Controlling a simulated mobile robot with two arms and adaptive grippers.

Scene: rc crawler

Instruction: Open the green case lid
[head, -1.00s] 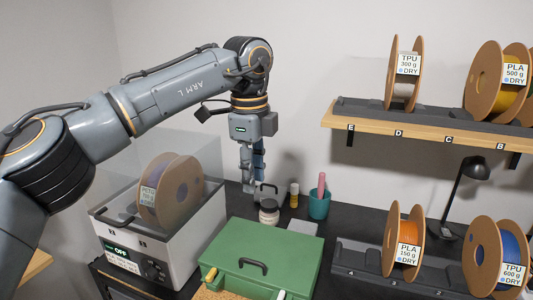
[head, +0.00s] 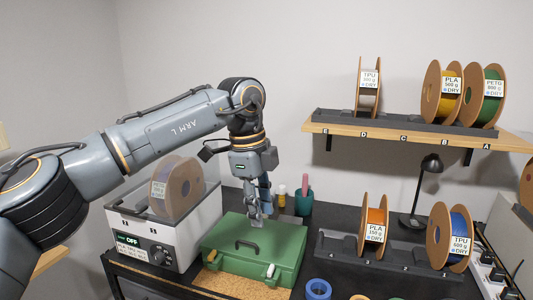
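The green case (head: 287,236) stands on the dark bench in the lower middle of the head view. Its lid is down, with a dark handle (head: 247,244) on it. A yellowish latch (head: 211,256) and a white latch (head: 270,271) show at its front. My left gripper (head: 257,221) points down at the rear part of the lid, behind the handle. Whether its tips touch the lid is unclear. The fingers look close together from this angle, and the gap between them cannot be judged. My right gripper is not in view.
A white filament dryer (head: 188,232) with a spool stands left of the case. A teal cup (head: 303,202) is behind it. A spool rack (head: 345,250) stands to the right, below a wooden shelf (head: 400,135). A cork mat (head: 235,286) and a blue ring (head: 318,289) lie in front.

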